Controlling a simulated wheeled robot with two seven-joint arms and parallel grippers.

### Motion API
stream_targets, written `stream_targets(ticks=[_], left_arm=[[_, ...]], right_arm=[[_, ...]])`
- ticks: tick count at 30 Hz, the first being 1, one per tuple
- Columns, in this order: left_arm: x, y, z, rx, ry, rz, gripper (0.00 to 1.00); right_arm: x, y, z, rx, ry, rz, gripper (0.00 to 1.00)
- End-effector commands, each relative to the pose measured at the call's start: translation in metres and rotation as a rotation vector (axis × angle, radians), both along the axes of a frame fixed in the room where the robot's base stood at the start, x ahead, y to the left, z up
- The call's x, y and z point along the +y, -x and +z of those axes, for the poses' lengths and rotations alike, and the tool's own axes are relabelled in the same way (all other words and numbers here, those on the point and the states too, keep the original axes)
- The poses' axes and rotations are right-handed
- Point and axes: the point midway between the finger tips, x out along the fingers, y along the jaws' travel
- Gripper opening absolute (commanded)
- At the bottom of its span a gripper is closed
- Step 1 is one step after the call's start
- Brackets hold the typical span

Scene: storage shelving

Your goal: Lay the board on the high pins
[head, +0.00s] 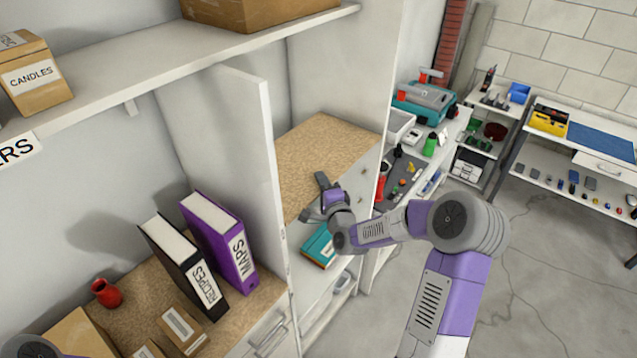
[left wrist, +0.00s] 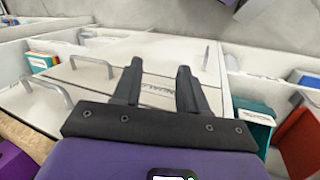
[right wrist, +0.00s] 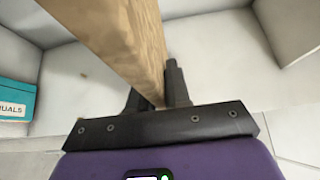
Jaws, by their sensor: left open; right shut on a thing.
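The board (head: 328,152) is a tan, speckled panel in the bay right of the upright white divider. My right gripper (head: 325,195) is at its near edge in the head view. In the right wrist view the fingers (right wrist: 158,90) are shut on the edge of the board (right wrist: 125,40), which extends away from them. I cannot make out the high pins in any view. My left gripper (left wrist: 155,85) is open and empty in the left wrist view, with white drawer fronts beyond it. Only a bit of my left arm shows at the head view's lower left corner.
A white divider (head: 255,150) stands left of the board. Left of it are a purple MAPS binder (head: 218,235), a black RECIPES binder (head: 185,265) and a red vase (head: 106,292). A teal box (head: 320,246) lies below the board. A cardboard box (head: 255,10) sits on the upper shelf.

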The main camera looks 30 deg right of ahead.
Motion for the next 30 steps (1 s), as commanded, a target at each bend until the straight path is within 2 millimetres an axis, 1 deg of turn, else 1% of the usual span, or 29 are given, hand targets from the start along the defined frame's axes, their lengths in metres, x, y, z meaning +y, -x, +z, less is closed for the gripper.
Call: stream_targets(ticks=[1, 3, 4, 8, 9, 20, 23, 26, 30], left_arm=[[0.0, 0.0, 0.0, -0.001, 0.0, 0.0, 0.43], [0.0, 0.0, -0.003, -0.001, 0.0, 0.0, 0.43], [0.0, -0.001, -0.003, -0.001, 0.0, 0.0, 0.43], [0.0, -0.001, -0.002, -0.001, 0.0, 0.0, 0.43], [0.0, -0.001, -0.002, -0.001, 0.0, 0.0, 0.43], [0.0, 0.0, 0.001, -0.001, 0.0, 0.0, 0.43], [0.0, -0.001, -0.002, -0.001, 0.0, 0.0, 0.43], [0.0, 0.0, -0.005, -0.001, 0.0, 0.0, 0.43], [0.0, 0.0, -0.009, -0.001, 0.0, 0.0, 0.43]], right_arm=[[0.001, -0.001, 0.003, -0.009, 0.003, 0.003, 0.0], [0.002, -0.001, 0.001, -0.009, 0.003, 0.003, 0.0], [0.002, -0.001, -0.002, 0.0, -0.001, 0.003, 0.2], [0.002, -0.001, -0.001, 0.0, -0.001, 0.003, 0.4], [0.002, -0.001, -0.001, 0.0, -0.001, 0.003, 0.43], [0.002, 0.001, 0.001, 0.0, 0.0, 0.003, 0.43], [0.003, 0.013, 0.0, -0.001, 0.001, 0.002, 0.43], [0.007, 0.03, 0.0, 0.0, 0.001, 0.002, 0.43], [0.012, 0.059, -0.001, 0.001, 0.002, 0.003, 0.43]])
